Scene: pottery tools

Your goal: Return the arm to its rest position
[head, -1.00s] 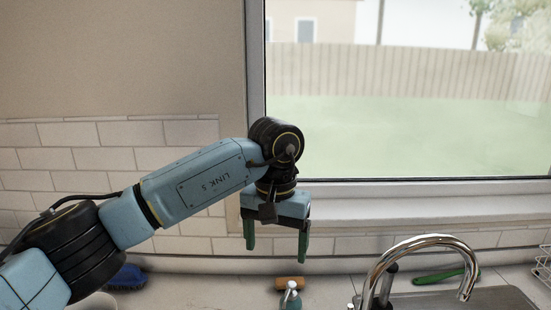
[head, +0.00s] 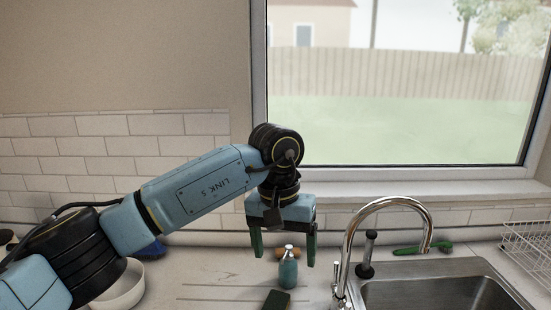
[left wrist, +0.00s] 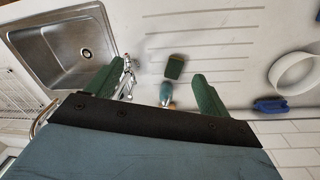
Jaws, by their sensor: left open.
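My left arm comes in from the left in the head view. Its left gripper (head: 283,250) points down with its two green fingers apart and nothing between them. It hangs above the counter, in front of the window. In the left wrist view the open fingers (left wrist: 150,95) show over the counter, with free space between them. My right arm and right gripper are not in view.
A teal soap bottle (head: 288,270) and a dark green block (head: 276,300) stand below the gripper. The tap (head: 350,235) and sink (head: 440,293) are to the right, with a green tool (head: 422,248) behind. A white bowl (head: 125,290), blue brush (left wrist: 271,105) and wire rack (head: 527,250) also show.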

